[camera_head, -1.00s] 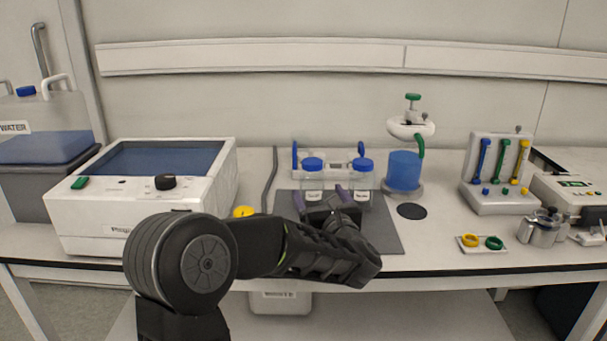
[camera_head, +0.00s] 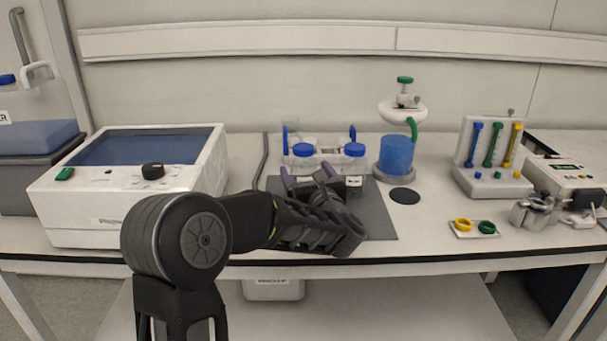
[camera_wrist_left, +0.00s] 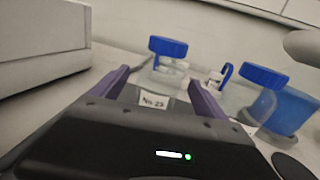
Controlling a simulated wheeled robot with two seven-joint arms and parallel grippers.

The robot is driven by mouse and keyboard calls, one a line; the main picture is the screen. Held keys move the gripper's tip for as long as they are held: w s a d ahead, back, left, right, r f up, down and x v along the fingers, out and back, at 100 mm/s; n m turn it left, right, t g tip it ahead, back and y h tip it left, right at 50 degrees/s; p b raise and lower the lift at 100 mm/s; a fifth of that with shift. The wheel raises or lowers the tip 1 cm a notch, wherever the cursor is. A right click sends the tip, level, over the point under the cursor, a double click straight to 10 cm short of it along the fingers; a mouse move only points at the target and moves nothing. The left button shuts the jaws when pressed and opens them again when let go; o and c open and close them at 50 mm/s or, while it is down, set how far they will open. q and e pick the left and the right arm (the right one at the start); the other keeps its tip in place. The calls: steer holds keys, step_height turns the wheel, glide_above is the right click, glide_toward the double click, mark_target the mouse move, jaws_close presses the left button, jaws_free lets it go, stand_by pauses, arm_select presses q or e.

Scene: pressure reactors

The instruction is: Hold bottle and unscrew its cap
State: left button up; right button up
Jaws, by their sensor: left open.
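Two clear bottles with blue screw caps stand upright side by side on the grey mat (camera_head: 375,222): a left bottle (camera_head: 304,164) and a right bottle (camera_head: 355,169). My left gripper (camera_head: 307,174) is open just in front of the left bottle, its purple fingers spread and pointing at it. The gripper hides that bottle's lower part in the head view. In the left wrist view the left bottle's blue cap (camera_wrist_left: 168,47) and a white label show beyond and between the fingers; the right bottle's cap (camera_wrist_left: 263,77) is outside the right finger. My right gripper is not in view.
A rack with blue posts (camera_head: 328,150) stands behind the bottles. A white machine (camera_head: 85,210) is at left, a blue vessel on a stand (camera_head: 397,155) at right.

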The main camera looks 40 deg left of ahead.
arm_select(q)
steer(key=x, duration=0.5)
steer(key=shift+c, duration=0.4)
steer(key=shift+r, duration=0.1)
steer(key=c, duration=1.6)
steer(key=shift+r, duration=0.15)
step_height(320, 180, up, 10)
steer(key=shift+f+p, duration=0.1)
steer(key=shift+p, duration=0.85)
